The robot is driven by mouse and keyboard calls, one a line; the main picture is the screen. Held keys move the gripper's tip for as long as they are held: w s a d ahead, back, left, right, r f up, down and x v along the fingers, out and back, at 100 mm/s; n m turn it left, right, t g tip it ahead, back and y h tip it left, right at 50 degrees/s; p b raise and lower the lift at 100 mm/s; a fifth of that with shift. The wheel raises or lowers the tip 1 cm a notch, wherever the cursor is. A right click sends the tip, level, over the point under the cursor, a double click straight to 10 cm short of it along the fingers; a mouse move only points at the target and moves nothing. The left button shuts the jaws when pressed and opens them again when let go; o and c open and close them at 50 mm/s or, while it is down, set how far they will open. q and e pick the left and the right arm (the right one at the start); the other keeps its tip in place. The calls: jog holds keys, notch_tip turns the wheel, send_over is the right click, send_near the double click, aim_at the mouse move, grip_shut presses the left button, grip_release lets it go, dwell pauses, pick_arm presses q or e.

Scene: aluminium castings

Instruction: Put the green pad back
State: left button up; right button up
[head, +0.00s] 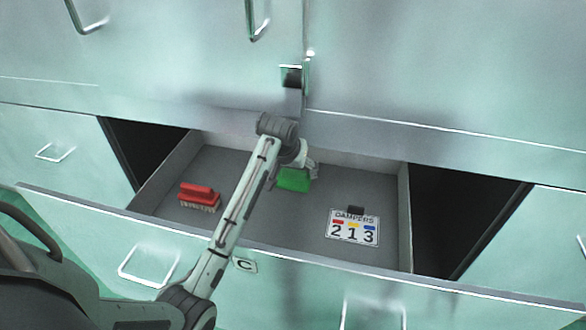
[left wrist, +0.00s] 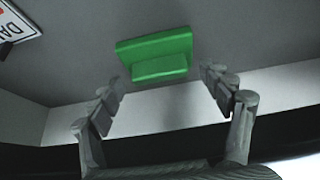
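The green pad (head: 293,180) is in the open drawer (head: 262,215), toward its back wall, in the head view. In the left wrist view the green pad (left wrist: 155,58) lies ahead of the fingertips, with a raised block on its face. My left gripper (head: 295,165) is at the pad in the head view, partly hidden by its own arm. In the left wrist view the left gripper (left wrist: 160,78) has its fingers spread wide, with a gap to the pad and nothing between them. My right gripper is not in view.
A red brush (head: 200,196) lies at the drawer's left. A number plate reading DAMPERS 213 (head: 353,228) with a dark clip lies at the right. Cabinet doors with handles stand above the drawer.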

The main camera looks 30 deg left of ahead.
pick_arm(q)
jog(key=shift+r, duration=0.1)
jog(key=v, duration=1.2)
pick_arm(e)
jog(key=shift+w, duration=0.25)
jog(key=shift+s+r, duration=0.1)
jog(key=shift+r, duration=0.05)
